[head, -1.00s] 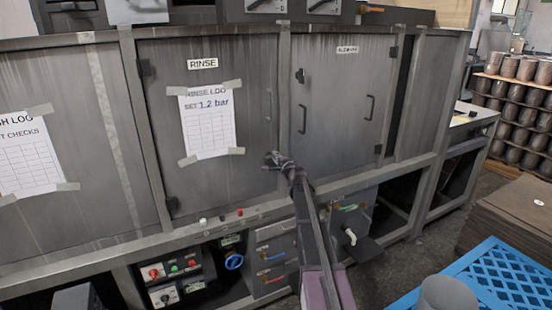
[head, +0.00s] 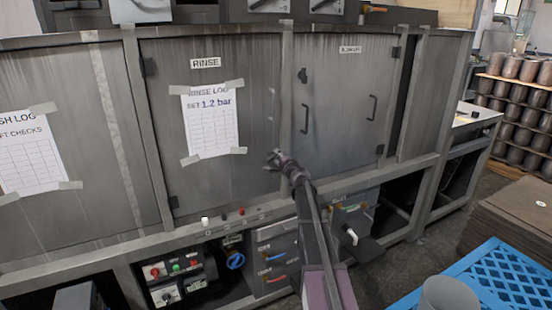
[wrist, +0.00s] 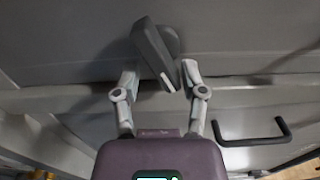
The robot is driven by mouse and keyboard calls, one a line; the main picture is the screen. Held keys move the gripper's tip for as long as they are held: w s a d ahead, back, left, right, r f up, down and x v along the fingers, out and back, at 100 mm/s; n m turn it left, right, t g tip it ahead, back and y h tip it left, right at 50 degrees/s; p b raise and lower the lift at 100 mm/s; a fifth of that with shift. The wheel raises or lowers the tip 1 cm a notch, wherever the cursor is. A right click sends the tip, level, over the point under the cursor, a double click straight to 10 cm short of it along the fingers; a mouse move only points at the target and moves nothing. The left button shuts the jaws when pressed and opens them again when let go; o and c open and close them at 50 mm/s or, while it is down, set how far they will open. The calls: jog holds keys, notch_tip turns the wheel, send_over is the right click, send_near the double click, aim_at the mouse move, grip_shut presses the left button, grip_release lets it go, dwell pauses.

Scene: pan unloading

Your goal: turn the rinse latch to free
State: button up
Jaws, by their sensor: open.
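The rinse latch (wrist: 152,50) shows in the wrist view as a dark, flat lever on a round base, fixed to the grey rinse door. It slants in the picture, and its near end lies between my fingertips, with a gap visible at the left. My gripper (wrist: 160,72) is open around it; I cannot tell whether the right finger touches it. In the head view my gripper (head: 274,160) is at the right edge of the rinse door (head: 255,70), and I cannot make out the latch behind it.
The blow-off door (head: 335,140) is to the right; its bar handle (wrist: 255,135) shows in the wrist view. A taped rinse log (head: 210,120) hangs on the rinse door. Below are a control box (head: 172,275) and a tap (head: 350,235). A blue crate (head: 490,270) is at lower right.

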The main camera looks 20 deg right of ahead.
jog(key=s, duration=1.1)
jog(key=shift+s, duration=0.25)
jog(key=shift+d, duration=0.1)
jog(key=s+n, duration=0.1)
jog(key=a+n, duration=0.1)
jog(key=n, duration=0.1)
jog(key=s+n, duration=0.1)
jog(key=shift+s+a+n, duration=0.3)
jog(key=shift+n, duration=0.1)
jog(key=shift+w, duration=0.1)
jog(key=w, duration=1.3)
jog(key=shift+w+a, duration=0.2)
jog(key=shift+w, duration=0.15)
grip_shut()
